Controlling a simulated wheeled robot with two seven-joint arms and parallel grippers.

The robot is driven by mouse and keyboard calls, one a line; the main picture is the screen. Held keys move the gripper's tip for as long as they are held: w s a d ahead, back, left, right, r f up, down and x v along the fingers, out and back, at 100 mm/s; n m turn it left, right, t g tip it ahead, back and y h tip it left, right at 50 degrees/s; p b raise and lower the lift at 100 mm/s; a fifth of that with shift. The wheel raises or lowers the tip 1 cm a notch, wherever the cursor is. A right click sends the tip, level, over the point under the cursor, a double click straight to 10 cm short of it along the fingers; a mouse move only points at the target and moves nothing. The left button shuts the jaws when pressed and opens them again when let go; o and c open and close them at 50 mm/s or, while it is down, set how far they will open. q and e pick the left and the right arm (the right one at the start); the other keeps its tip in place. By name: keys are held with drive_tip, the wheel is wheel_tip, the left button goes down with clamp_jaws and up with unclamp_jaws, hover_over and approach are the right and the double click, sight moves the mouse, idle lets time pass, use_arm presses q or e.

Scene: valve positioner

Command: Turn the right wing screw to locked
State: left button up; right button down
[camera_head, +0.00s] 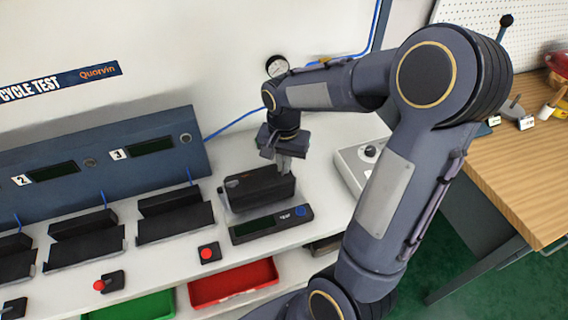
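A dark box-shaped unit (258,190) stands on the white bench, behind a flat black panel (262,226) with a display and a blue button. My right gripper (283,166) reaches down from above to the right part of the unit's top. Its fingers are at or just over the top. The wing screws cannot be made out; the right one may be hidden by the fingers. I cannot tell whether the fingers are open or shut. My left gripper is not in view.
A light grey box with a knob (352,165) stands right of the unit. A pressure gauge (277,66) is behind my arm. Numbered stations (150,148) with black cradles line the left.

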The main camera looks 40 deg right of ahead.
drive_tip(key=m, duration=0.5)
drive_tip(key=shift+m, duration=0.3)
drive_tip(key=m, duration=0.4)
drive_tip(key=shift+r+m, duration=0.1)
drive_tip(key=shift+m, duration=0.6)
drive_tip(key=c, duration=1.6)
unclamp_jaws()
wheel_tip(320, 180, up, 8)
drive_tip(key=shift+f, duration=0.15)
